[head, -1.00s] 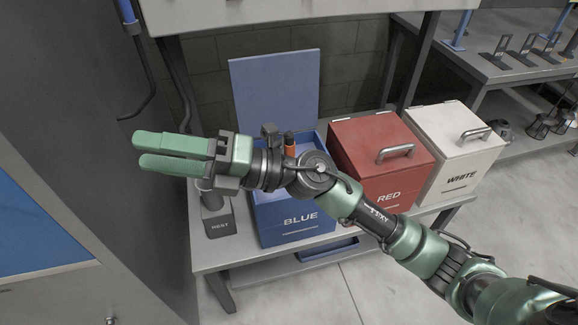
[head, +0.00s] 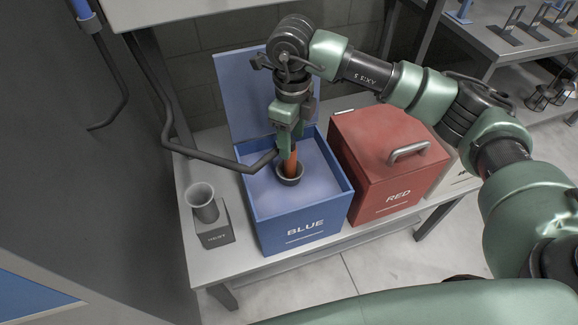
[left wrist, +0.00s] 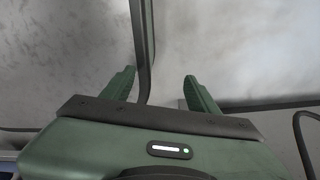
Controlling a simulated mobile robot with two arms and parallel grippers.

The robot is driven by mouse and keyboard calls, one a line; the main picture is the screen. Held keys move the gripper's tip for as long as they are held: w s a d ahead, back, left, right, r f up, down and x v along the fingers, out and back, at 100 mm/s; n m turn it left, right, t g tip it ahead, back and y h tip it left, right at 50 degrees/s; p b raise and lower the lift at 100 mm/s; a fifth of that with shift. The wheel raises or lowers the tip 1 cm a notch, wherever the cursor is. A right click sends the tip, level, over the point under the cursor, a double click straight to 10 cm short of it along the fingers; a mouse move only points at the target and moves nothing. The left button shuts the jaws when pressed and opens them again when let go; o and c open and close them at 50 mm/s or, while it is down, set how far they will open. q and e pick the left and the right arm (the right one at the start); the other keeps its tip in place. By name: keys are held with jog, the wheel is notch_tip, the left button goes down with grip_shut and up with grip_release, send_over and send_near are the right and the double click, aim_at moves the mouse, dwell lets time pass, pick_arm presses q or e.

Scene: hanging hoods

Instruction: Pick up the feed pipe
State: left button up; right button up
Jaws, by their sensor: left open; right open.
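A dark bent pipe (head: 205,156), perhaps the feed pipe, runs down at the left and across to the open blue box (head: 347,192). My right gripper (head: 289,148) points down into this box. It is open, with its fingers at the orange handle (head: 291,160) of an upright tool with a dark round foot. The fingers hide part of the handle; I cannot tell whether they touch it. In the left wrist view my left gripper (left wrist: 160,76) is open, and a dark pipe (left wrist: 143,45) shows between its fingers; I cannot tell its depth.
A closed red box (head: 390,150) stands right of the blue box, with a white box partly hidden behind my right arm. A grey holder marked REST (head: 215,236) with a cup stands on the left. A dark hose (head: 120,90) hangs at far left.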

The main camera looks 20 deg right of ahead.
aim_at(290, 164)
notch_tip(290, 164, down, 4)
jog(key=shift+s+a+r+p, duration=0.1)
jog(key=shift+s+a+p, duration=0.05)
jog(key=shift+p, duration=0.35)
jog(key=shift+f, duration=0.85)
jog(key=c, duration=1.1)
pick_arm(q)
jog(key=shift+w+r, duration=0.15)
jog(key=shift+r, duration=0.5)
pick_arm(e)
grip_shut()
pick_arm(q)
jog(key=shift+w, duration=0.1)
